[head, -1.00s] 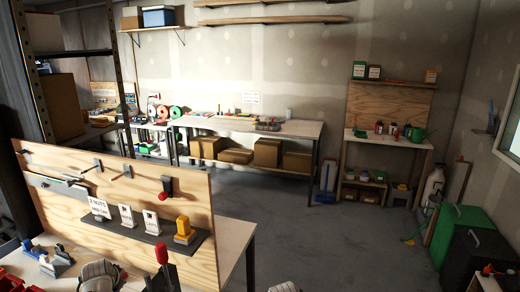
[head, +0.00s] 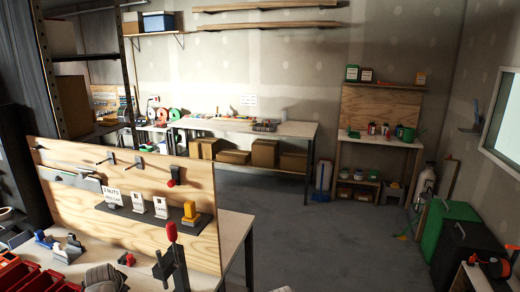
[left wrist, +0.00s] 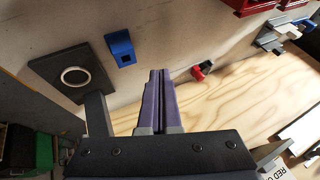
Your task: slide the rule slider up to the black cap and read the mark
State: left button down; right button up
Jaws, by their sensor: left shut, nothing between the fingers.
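My left gripper (left wrist: 160,100) shows in the left wrist view, with its purple fingers together and nothing between them. It is above the pale bench top, near the plywood board. A long grey metal piece (head: 66,176) hangs on the upright board in the head view; I cannot tell whether it is the rule, and no slider or black cap can be made out for certain.
The plywood board (head: 100,228) stands upright on the bench with pegs, label cards and a yellow block (head: 191,212). Red bins (head: 40,284) are bottom left. The wrist view shows a blue block (left wrist: 120,47) and a black plate (left wrist: 45,70) with a white ring.

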pick_arm(q)
jog(key=s+d+f+g, duration=0.1)
jog(key=s+d, duration=0.4)
jog(key=d, duration=0.8)
jog(key=s+d+f+g+h, duration=0.1)
jog(key=s+d+g, duration=0.2)
jog(key=d, duration=1)
jog(key=s+d+f+g, duration=0.1)
jog(key=s+d+g, duration=0.1)
jog(key=s+d, duration=0.6)
jog(key=d, duration=0.5)
jog(key=shift+f+h, duration=0.3)
jog(key=shift+f, duration=0.05)
jog(key=shift+w, duration=0.1)
